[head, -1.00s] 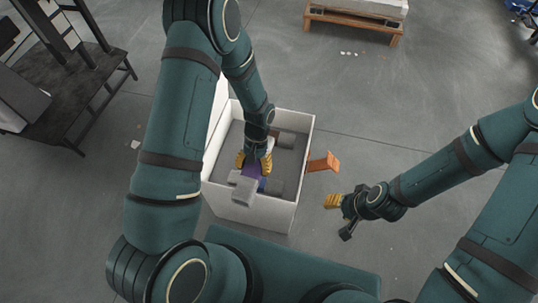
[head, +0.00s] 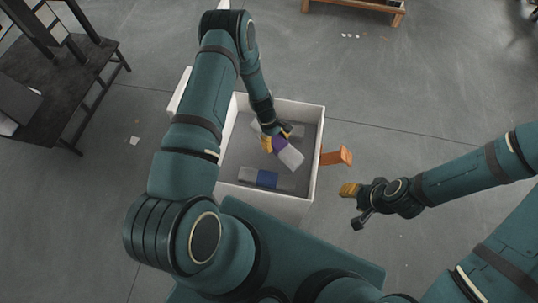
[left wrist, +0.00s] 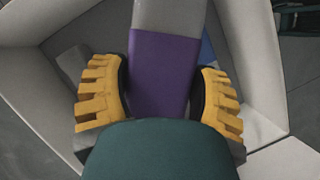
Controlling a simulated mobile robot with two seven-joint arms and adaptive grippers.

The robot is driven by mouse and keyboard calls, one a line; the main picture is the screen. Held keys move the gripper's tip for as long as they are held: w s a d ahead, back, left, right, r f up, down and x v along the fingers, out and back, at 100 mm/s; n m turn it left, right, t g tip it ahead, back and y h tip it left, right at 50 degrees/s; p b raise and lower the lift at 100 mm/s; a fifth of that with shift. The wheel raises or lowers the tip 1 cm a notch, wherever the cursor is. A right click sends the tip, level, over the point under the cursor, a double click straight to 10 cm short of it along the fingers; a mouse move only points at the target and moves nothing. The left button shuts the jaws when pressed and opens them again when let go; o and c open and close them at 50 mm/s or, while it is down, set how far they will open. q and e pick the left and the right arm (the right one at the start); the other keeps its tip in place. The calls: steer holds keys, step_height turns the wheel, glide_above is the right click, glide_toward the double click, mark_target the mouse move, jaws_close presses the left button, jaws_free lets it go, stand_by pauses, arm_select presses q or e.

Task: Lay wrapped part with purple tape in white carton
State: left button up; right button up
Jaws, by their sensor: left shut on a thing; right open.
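The wrapped part with purple tape (head: 287,153) is a grey bundle with a purple band. My left gripper (head: 274,143) is shut on it at the band, over the inside of the white carton (head: 318,150). In the left wrist view the purple band (left wrist: 163,75) lies between the yellow fingers of my left gripper (left wrist: 160,100). I cannot tell whether the part touches the carton floor. My right gripper (head: 350,200) is open and empty, outside the carton to the right.
A grey wrapped part with blue tape (head: 267,179) lies in the carton near its front wall. Another grey part seems to lie at the back. An orange piece (head: 337,157) juts out beside the carton's right wall. A dark table (head: 60,85) stands at the left.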

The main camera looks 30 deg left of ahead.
arm_select(q)
steer(key=w+a+f+n+t, duration=0.1)
steer(key=f+n, duration=0.1)
steer(key=f, duration=0.2)
steer(key=w+a+f+n+b, duration=0.1)
steer(key=a+f+n, duration=0.1)
steer(key=f, duration=0.2)
steer(key=w+a+f+n+t, duration=0.1)
steer(key=f+n, duration=0.2)
steer(key=f, duration=0.1)
steer(key=shift+a+f+t+b, duration=0.25)
steer(key=shift+a+t+b, duration=0.05)
steer(key=shift+b, duration=0.1)
steer(key=shift+f+b, duration=0.65)
steer(key=shift+f, duration=1.4)
steer(key=shift+f, duration=0.15)
steer(key=o, duration=1.4)
steer(key=shift+c, duration=0.2)
